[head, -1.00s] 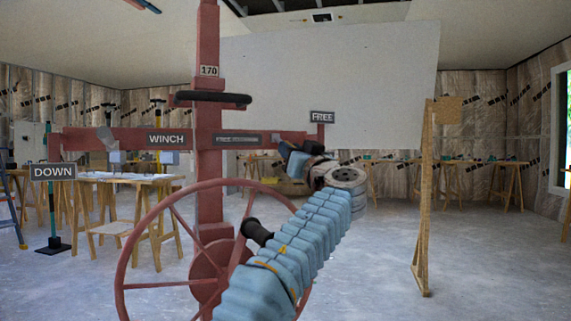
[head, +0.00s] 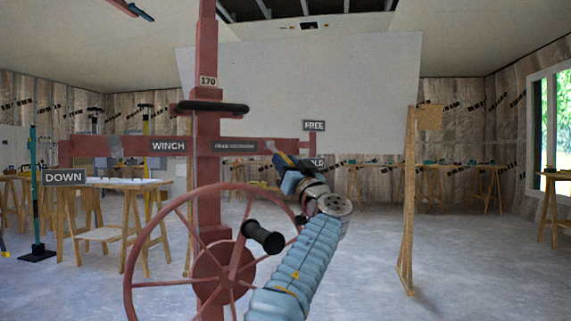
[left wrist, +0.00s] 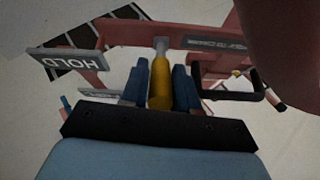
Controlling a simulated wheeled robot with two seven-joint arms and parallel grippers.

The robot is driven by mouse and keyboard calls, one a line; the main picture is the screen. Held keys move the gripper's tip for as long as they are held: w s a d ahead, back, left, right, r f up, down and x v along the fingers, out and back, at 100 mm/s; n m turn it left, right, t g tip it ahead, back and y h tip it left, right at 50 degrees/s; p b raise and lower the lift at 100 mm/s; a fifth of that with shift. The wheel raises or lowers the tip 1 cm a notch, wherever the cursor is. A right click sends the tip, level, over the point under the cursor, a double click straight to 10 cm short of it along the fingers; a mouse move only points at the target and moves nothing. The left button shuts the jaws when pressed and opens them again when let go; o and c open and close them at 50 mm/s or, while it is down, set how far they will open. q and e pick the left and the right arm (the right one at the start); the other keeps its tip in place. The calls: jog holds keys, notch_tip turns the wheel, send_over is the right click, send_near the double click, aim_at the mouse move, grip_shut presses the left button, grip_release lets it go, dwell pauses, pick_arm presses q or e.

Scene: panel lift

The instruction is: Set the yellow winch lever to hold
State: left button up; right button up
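The red winch post (head: 208,70) stands ahead of me with a crossbar marked WINCH. The yellow winch lever (left wrist: 160,82) fills the gap between my left gripper's blue fingers (left wrist: 160,88) in the left wrist view, its grey shank running to the crossbar. The fingers look closed on its sides. In the head view my left gripper (head: 284,170) is at the crossbar's right end and hides most of the lever. My right gripper is out of view.
A red handwheel (head: 127,262) with a black knob (head: 262,236) is below the crossbar, close to my left arm. A big white panel (head: 350,95) is raised behind. A wooden stand (head: 408,200) is at the right. A DOWN sign (head: 65,177) is at the left.

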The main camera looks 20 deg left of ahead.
pick_arm(q)
jog(key=o, duration=0.3)
jog(key=shift+s+d+f+b, duration=0.2)
jog(key=shift+f+b, duration=0.1)
jog(key=shift+b, duration=0.15)
jog(key=b+v, duration=0.3)
jog(key=v, duration=1)
